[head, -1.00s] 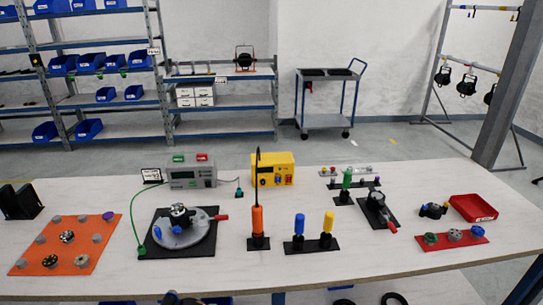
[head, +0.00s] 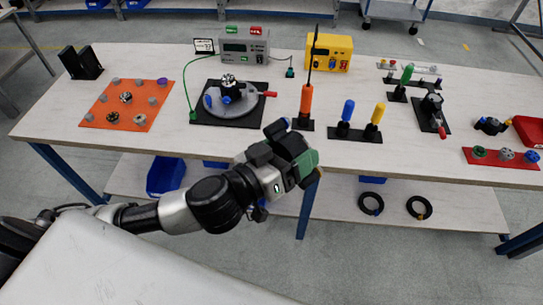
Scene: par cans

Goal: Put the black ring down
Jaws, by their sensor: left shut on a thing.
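My left gripper (head: 290,140) is at the front edge of the white table, in front of the orange-handled tool. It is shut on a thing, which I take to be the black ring. The hand hides most of what is in the jaws, so I cannot make out the ring's outline there. Two other black rings lie flat on the lower shelf, a left one (head: 371,204) and a right one (head: 419,207), apart from each other and right of the gripper. My right gripper is not in view.
The table (head: 400,165) holds an orange board (head: 103,107), a turntable fixture (head: 235,110), an orange-handled tool (head: 306,102) and blue and yellow handles on a black base (head: 352,133). The lower shelf (head: 460,205) has blue bins (head: 165,176) and bare room around the rings.

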